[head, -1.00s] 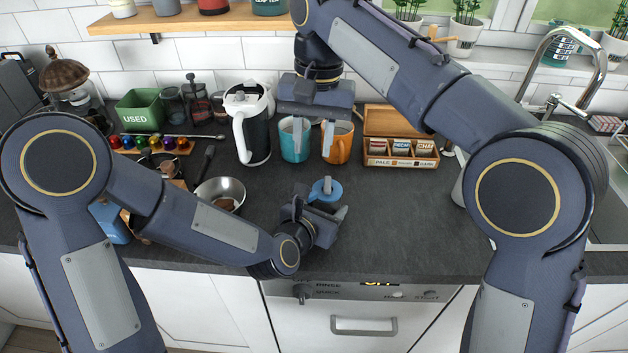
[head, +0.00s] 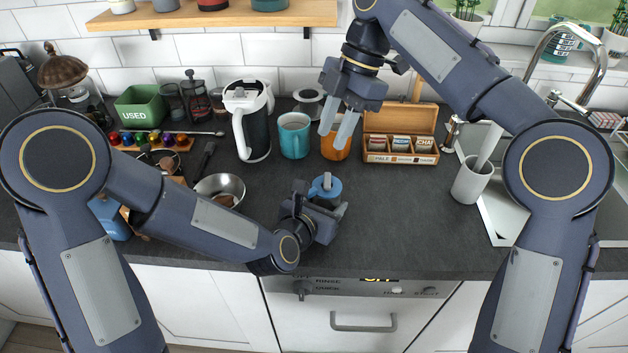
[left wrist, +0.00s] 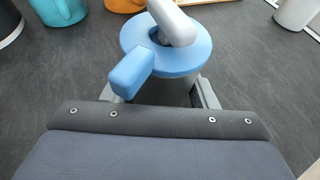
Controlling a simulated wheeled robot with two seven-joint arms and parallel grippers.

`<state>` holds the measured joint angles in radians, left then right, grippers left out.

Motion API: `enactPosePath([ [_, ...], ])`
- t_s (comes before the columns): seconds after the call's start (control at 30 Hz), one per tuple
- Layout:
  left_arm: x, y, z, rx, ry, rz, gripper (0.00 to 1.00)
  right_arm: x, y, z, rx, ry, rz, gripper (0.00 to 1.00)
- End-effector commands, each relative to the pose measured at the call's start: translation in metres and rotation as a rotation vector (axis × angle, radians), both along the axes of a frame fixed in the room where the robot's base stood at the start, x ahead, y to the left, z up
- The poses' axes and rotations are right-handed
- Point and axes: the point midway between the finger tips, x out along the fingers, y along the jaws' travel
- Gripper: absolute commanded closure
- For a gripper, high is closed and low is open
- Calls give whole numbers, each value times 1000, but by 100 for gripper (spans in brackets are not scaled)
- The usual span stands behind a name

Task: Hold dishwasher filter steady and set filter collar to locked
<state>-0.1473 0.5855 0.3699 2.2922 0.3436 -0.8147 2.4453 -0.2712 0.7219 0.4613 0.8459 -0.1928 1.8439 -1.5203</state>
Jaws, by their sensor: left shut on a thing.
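The dishwasher filter stands on the worktop near its front edge, with a blue ring collar (head: 318,190) and a grey grip (head: 327,181) on top. In the left wrist view the blue collar (left wrist: 190,62) has a blue lug (left wrist: 130,72) jutting toward the lower left, and the grey body below is mostly hidden. My left gripper (head: 325,207) is shut on the filter below the collar. My right gripper (head: 333,138) is open and empty, raised in front of the orange mug and well behind the filter. I see no lock mark on the collar.
A teal mug (head: 294,137), an orange mug (head: 332,152) and a wooden tea box (head: 400,158) stand behind the filter. A steel bowl (head: 231,183) is to its left. A grey crock (head: 471,182) stands by the sink. The worktop right of the filter is clear.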

Motion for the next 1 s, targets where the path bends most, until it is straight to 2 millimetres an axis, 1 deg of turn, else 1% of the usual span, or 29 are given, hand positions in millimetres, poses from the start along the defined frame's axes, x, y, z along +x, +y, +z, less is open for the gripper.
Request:
enactPosePath([
  [0.13,0,0,0,0,-1,0,71,-1,0,-5,17,-11,48,67],
  [0.23,0,0,0,0,-1,0,71,-4,4,-16,16,-11,51,67],
  [0.37,0,0,0,0,-1,0,71,-10,11,-39,14,-10,50,67],
  [0.5,0,0,0,0,-1,0,71,-18,20,-66,15,-9,50,67],
  [0.7,0,0,0,0,-1,0,71,-25,30,-96,16,-12,47,67],
  [0.83,0,0,0,0,-1,0,71,-27,33,-106,16,-13,46,67],
  [1.0,0,0,0,0,-1,0,71,-28,35,-111,17,-13,45,67],
])
